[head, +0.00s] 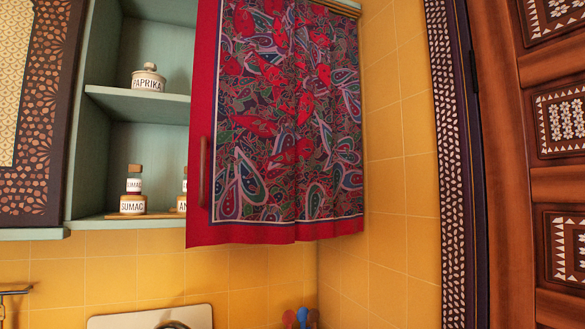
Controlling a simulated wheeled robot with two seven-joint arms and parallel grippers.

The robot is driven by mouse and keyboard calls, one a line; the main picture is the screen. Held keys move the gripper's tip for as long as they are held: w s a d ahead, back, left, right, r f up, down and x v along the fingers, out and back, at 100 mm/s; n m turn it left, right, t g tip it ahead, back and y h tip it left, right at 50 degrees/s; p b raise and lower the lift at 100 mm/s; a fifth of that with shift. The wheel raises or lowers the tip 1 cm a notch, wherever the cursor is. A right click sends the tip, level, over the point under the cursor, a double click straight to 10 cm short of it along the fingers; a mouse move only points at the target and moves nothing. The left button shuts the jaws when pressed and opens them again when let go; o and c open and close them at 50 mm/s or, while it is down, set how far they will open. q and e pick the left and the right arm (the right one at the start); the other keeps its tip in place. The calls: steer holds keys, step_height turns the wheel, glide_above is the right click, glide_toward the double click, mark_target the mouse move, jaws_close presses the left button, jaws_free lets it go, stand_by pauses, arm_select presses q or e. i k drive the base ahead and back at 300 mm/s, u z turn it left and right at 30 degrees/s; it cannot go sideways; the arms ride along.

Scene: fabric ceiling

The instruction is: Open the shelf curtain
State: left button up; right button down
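The shelf curtain (285,120) is a red cloth with a dark paisley pattern. It hangs over the right part of the green wall shelf (140,104) and covers what lies behind it. A dark vertical handle (203,172) is at the curtain's left edge. The left part of the shelf is uncovered. Neither of my grippers is in the head view.
A paprika jar (148,79) stands on the middle board and spice bottles (133,193) stand on the lower board. A dark patterned cabinet door (42,110) is at left. A carved wooden door (530,170) is at right. Yellow tiled wall (390,150) lies between.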

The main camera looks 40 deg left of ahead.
mark_target(240, 178)
steer(key=z, duration=0.75)
steer(key=i, duration=0.7)
steer(key=u, duration=2.4)
